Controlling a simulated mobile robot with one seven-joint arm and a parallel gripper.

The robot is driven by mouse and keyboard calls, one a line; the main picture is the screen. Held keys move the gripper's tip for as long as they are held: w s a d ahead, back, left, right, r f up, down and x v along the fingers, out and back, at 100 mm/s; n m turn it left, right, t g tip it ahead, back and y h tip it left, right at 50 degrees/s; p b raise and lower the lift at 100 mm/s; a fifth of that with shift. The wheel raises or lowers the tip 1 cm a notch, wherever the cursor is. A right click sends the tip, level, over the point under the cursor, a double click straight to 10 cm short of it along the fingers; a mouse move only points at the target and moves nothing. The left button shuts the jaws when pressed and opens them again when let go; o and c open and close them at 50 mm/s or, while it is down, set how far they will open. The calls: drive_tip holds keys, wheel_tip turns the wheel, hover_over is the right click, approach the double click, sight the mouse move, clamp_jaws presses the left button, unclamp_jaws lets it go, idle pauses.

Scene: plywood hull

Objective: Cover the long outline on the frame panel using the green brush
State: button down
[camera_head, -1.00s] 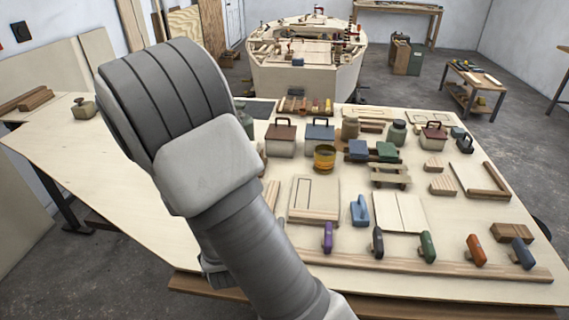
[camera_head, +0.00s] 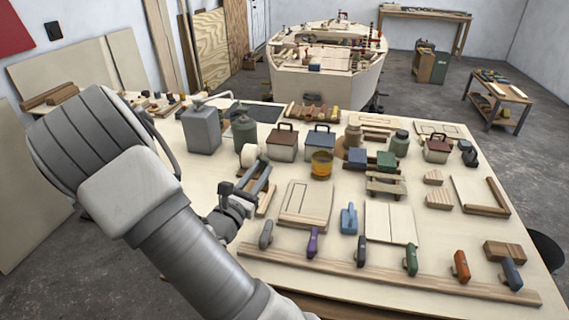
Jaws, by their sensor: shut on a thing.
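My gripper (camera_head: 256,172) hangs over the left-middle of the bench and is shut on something. A pale rounded thing (camera_head: 249,154) shows at its fingertips; I cannot tell whether it is held or stands behind. A pale panel (camera_head: 318,204) with a long narrow outline on its left part lies just right of my gripper. I cannot tell if it is the frame panel. A green-handled tool (camera_head: 411,260), possibly the green brush, stands in the row along the front strip, well to the right of my gripper.
The wooden strip (camera_head: 330,266) also bears grey, purple, black, orange and blue handles. A blue tool (camera_head: 348,219) and a two-part panel (camera_head: 390,222) lie behind it. A grey can (camera_head: 201,128) stands at the left.

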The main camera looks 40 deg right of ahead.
drive_tip(key=s+d+r+m+g+h, duration=0.1)
drive_tip(key=s+d+m+g+h, duration=0.2)
drive_tip(key=s+d+g, duration=0.15)
drive_tip(key=shift+g, duration=0.45)
drive_tip(key=f+b, duration=0.6)
drive_tip(key=shift+w+d+f, duration=0.25)
drive_tip(key=shift+w, duration=0.05)
drive_tip(key=c, duration=1.3)
unclamp_jaws()
clamp_jaws()
drive_tip(key=shift+w, duration=0.2)
